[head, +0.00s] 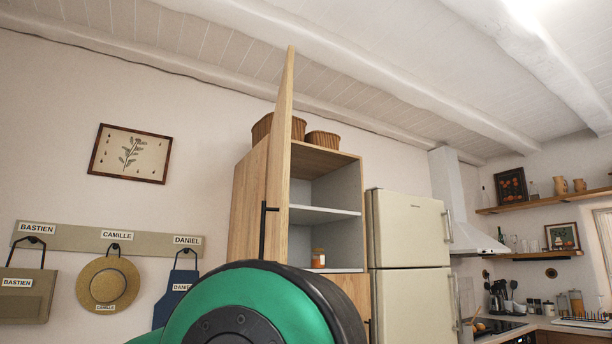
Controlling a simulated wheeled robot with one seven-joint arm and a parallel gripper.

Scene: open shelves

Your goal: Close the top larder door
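The tall wooden larder stands in the middle of the head view, with its bare top-front frame (329,153) showing. Its top door (281,140) is swung wide open and seen almost edge-on, pointing toward me. A dark vertical handle (263,230) is on the door's left-facing side, low down. The open compartment shows a grey interior, a shelf (318,213) and a small orange jar (318,258). A green and black part of my arm fills the bottom centre and hides the lower larder. My gripper is not in view.
Two baskets sit on top of the larder, one of them the smaller basket (323,139). A cream fridge (410,235) stands right beside the larder. A hat (107,284) and aprons hang on the left wall. A counter is at far right.

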